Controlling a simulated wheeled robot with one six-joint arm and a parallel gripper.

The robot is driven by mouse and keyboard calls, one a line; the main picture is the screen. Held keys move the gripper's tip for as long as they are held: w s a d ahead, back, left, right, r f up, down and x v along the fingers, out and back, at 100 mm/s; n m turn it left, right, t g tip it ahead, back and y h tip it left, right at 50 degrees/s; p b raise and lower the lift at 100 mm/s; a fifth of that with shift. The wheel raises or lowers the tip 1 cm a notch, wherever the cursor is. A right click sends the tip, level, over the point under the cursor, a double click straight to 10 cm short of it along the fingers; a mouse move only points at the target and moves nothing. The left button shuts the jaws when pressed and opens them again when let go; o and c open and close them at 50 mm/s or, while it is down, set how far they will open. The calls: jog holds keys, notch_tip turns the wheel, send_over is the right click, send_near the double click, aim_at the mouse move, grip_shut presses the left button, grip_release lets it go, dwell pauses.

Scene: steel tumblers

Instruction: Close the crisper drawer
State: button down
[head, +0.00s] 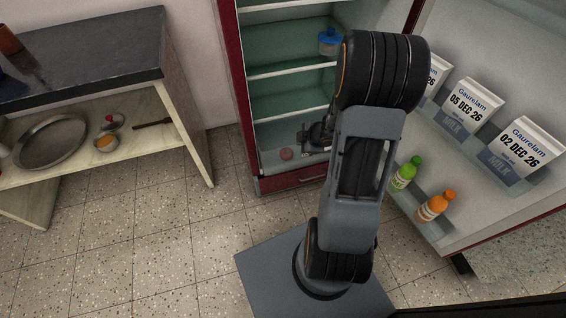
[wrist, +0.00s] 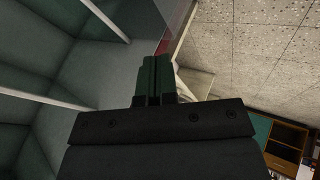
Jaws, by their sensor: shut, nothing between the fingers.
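The fridge (head: 244,90) stands open, with a dark red frame and pale green inside walls. At its bottom is a low, pale compartment with a small reddish round item (head: 286,154) in it. A red front panel with a grey handle (head: 312,180) runs along its lower edge; I take this low part as the crisper drawer (head: 280,184). How far it stands out is hard to tell, as my arm hides its right part. My gripper (head: 303,138) is just above the low compartment, inside the fridge opening. In the wrist view my gripper (wrist: 157,76) is shut and empty.
The open fridge door (head: 480,195) at right holds milk cartons (head: 530,150), a green bottle (head: 406,173) and an orange bottle (head: 436,205). A blue-lidded container (head: 329,41) is on an upper shelf. A dark-topped counter (head: 90,70) stands left. Floor between is clear.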

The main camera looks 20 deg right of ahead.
notch_tip(320, 180, down, 6)
jog(key=a+n+y+b, duration=0.1)
jog(key=a+y+b, duration=0.1)
jog(key=b, duration=0.6)
send_near(277, 153)
jog(key=shift+g, duration=0.3)
jog(key=shift+x, duration=2.7)
jog(key=shift+w, duration=0.2)
